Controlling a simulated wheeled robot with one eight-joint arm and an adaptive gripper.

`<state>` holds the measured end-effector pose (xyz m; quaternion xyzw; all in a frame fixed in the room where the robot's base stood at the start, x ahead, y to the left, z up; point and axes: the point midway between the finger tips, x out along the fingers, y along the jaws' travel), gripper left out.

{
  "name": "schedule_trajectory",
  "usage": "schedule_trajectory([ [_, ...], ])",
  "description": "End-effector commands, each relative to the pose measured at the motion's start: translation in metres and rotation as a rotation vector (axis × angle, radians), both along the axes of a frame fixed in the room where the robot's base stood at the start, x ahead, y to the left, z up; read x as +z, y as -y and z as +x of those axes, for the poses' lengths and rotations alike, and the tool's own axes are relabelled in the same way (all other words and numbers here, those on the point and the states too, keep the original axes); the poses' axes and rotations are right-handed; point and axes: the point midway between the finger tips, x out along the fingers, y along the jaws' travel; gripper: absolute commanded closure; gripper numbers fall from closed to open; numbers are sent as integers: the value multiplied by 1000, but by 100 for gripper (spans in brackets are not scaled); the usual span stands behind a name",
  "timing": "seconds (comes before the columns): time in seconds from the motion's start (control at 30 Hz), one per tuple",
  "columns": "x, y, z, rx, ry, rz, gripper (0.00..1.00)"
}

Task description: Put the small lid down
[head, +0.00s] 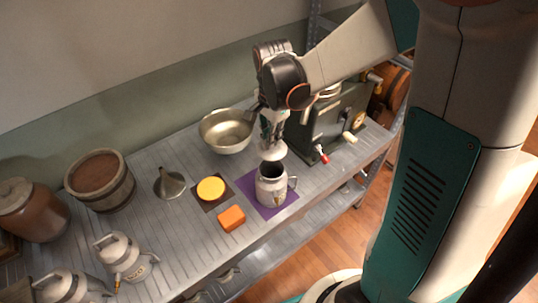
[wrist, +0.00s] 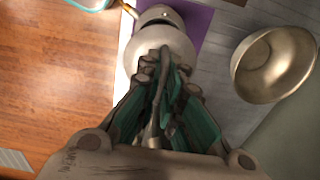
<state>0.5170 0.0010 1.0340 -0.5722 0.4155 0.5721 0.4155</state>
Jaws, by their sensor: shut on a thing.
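My gripper (head: 271,136) is shut on the small lid (head: 272,152), a pale grey domed piece, and holds it just above a grey jug. The lid also shows in the wrist view (wrist: 160,42), between my fingers and the jug. The open-topped jug (head: 271,190) stands upright with its handle to the right. It rests on a purple mat (head: 291,205). In the wrist view the lid hides much of the jug, and only a part of its body (wrist: 160,14) shows. I cannot tell whether lid and rim touch.
A metal bowl (head: 226,145) is behind left of the jug. An orange block (head: 231,218) and a yellow disc (head: 211,188) on a dark mat lie left. A grey funnel-like piece (head: 170,184) is farther left. A dark green machine (head: 335,125) stands right. Two lidded jugs are front left.

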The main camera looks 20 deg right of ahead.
Motion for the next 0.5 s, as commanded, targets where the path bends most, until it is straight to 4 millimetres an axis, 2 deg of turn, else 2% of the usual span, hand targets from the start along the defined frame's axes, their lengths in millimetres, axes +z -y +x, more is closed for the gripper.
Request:
schedule_trajectory([
  [0.03, -16, 0, 0, 0, 0, 0, 100],
  [0.2, -44, 0, 0, 0, 0, 0, 100],
  [0.5, -65, 0, 0, 0, 0, 0, 100],
])
